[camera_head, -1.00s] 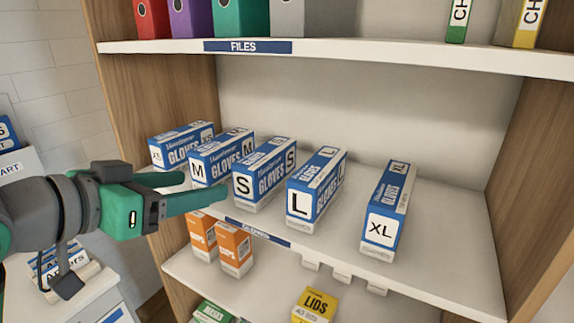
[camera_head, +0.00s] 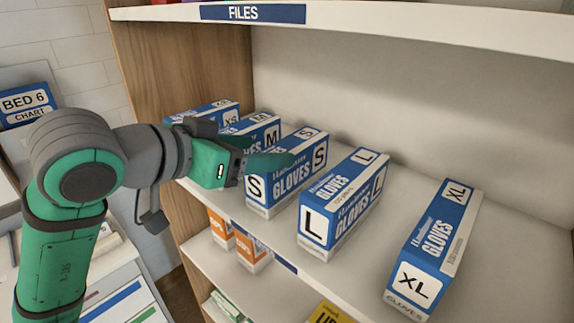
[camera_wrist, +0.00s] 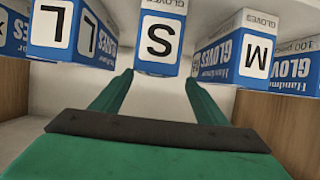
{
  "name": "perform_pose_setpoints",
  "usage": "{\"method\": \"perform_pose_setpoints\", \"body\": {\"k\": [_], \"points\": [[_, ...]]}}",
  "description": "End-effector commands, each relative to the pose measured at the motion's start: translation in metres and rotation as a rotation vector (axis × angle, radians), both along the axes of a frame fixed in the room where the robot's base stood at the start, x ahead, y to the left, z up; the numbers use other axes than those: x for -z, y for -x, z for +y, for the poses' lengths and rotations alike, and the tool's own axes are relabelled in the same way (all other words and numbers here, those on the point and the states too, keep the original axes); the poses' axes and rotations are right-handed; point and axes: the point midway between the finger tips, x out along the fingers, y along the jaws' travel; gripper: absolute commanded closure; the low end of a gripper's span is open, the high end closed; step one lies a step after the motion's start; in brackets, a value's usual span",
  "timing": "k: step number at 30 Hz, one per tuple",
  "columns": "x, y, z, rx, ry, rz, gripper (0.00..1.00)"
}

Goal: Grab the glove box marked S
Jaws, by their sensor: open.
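The blue and white glove box marked S (camera_head: 290,179) stands on the middle shelf, between the M box (camera_head: 262,127) and the L box (camera_head: 342,201). My gripper (camera_head: 262,164) is in front of it at the shelf's front edge, in the head view partly covering the M box. In the wrist view my gripper (camera_wrist: 158,88) is open, its two green fingers apart. The S box (camera_wrist: 160,38) shows there upside down, between and beyond the fingertips. I cannot tell whether the fingers reach its sides. The M box (camera_wrist: 245,55) and L box (camera_wrist: 75,30) flank it.
The XS box (camera_head: 215,108) stands at the far left and the XL box (camera_head: 435,245) at the right. The shelf above (camera_head: 400,20) bears a FILES label. Orange boxes (camera_head: 250,250) stand on the shelf below. Bare shelf (camera_head: 520,260) lies right of XL.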

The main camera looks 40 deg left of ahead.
Motion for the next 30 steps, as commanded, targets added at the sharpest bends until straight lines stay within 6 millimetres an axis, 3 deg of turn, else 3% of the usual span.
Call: {"method": "perform_pose_setpoints", "body": {"k": [3, 8, 18, 29, 30], "points": [[0.006, -0.019, -0.008, 0.015, 0.000, 0.000, 0.33], [0.009, -0.032, -0.016, 0.030, 0.000, -0.001, 0.33], [0.026, -0.062, -0.008, 0.005, 0.000, 0.000, 0.33], [0.030, -0.070, -0.007, 0.004, -0.001, -0.001, 0.33], [0.030, -0.071, -0.009, 0.007, 0.000, -0.001, 0.40]]}}
